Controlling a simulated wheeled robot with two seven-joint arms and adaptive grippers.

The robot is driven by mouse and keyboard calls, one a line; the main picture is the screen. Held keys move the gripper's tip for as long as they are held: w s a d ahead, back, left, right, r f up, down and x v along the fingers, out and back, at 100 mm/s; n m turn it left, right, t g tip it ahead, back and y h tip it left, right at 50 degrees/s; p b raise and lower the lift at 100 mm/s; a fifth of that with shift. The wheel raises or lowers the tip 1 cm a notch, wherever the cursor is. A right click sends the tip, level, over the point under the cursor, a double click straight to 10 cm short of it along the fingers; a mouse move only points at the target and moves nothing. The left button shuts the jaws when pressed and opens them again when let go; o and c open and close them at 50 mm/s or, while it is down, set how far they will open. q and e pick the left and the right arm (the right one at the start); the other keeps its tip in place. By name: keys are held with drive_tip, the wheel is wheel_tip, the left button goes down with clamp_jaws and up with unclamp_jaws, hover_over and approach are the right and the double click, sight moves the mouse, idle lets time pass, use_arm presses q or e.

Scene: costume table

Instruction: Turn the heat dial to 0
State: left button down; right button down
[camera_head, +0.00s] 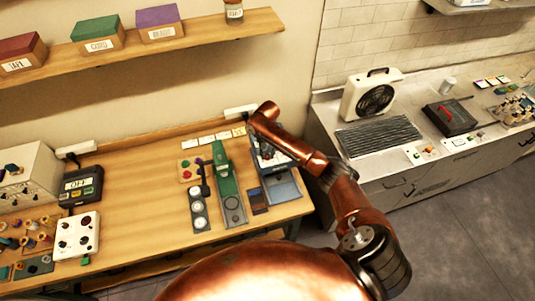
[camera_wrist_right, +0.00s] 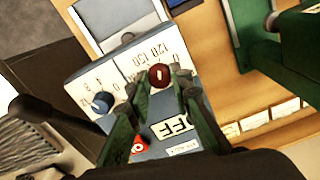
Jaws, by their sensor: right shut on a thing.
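A grey-blue machine with a control panel (camera_wrist_right: 125,65) fills the middle of the right wrist view. It also shows in the head view (camera_head: 281,187), partly hidden by my right arm. On the panel is a dark red dial (camera_wrist_right: 159,75) with a small white mark, beside printed numbers including 120 and 150. A blue dial (camera_wrist_right: 102,102) with its own numbers sits to its left. My right gripper (camera_wrist_right: 161,84) is shut on the red dial, with one green finger on either side. My left gripper is not in view.
A black lever (camera_wrist_right: 35,108) projects at left. A green machine (camera_head: 226,175) stands beside the grey-blue one. A shelf (camera_head: 150,50) with boxes hangs above.

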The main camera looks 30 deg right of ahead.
drive_tip(key=m, duration=0.6)
drive_tip(key=shift+a, duration=0.1)
drive_tip(key=shift+m, duration=2.5)
drive_tip(key=c, duration=1.7)
unclamp_jaws()
